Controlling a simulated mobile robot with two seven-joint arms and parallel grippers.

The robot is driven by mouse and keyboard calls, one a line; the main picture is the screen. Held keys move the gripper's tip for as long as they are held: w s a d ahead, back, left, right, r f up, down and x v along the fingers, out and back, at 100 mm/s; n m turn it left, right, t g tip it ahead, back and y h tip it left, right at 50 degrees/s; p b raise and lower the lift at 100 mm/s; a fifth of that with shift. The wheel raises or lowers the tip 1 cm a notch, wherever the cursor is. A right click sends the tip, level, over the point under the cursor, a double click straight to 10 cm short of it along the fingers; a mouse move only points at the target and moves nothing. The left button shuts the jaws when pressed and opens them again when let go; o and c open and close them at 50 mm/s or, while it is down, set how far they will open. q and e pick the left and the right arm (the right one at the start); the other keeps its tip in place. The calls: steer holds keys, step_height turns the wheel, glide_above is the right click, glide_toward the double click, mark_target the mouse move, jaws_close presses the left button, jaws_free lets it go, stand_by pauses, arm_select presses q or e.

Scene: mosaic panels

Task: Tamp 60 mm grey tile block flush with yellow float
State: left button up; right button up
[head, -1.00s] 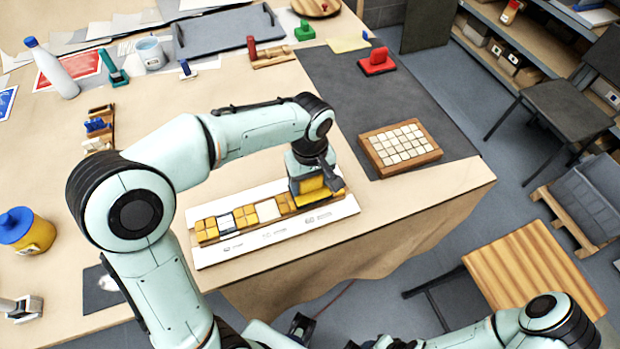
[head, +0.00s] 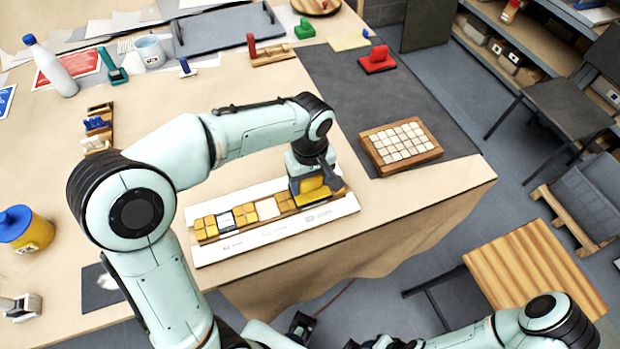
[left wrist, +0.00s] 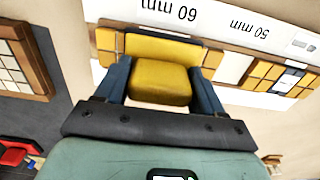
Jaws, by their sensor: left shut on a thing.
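My left gripper (head: 316,186) is shut on the yellow float (left wrist: 160,82). In the left wrist view the float sits between the two dark blue fingers (left wrist: 161,88). In the head view the float is at the right end of the mosaic strip (head: 245,216), by the label 60 mm (left wrist: 172,12). It is down at the strip; whether it touches the tiles I cannot tell. I cannot make out the 60 mm grey tile block; the float and gripper cover that part of the strip. My right gripper is outside the view.
A wooden tray of pale tiles (head: 367,148) lies on the dark mat (head: 330,90) to the right. A red-handled tool (head: 377,60) stands farther back. A yellow jar with a blue lid (head: 25,232) is at the left. The table's front edge is close to the strip.

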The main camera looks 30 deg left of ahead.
arm_select(q)
steer(key=shift+s+f, duration=0.15)
steer(key=shift+f, duration=0.15)
stand_by(0.7)
steer(key=shift+r, duration=0.15)
steer(key=shift+r+p, duration=1.15)
steer(key=shift+r, duration=0.65)
steer(key=shift+r+p, duration=1)
steer(key=shift+r, duration=0.8)
steer(key=shift+w, duration=0.2)
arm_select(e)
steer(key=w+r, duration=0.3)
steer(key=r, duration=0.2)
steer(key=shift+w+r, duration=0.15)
arm_select(q)
steer(key=shift+s, duration=0.1)
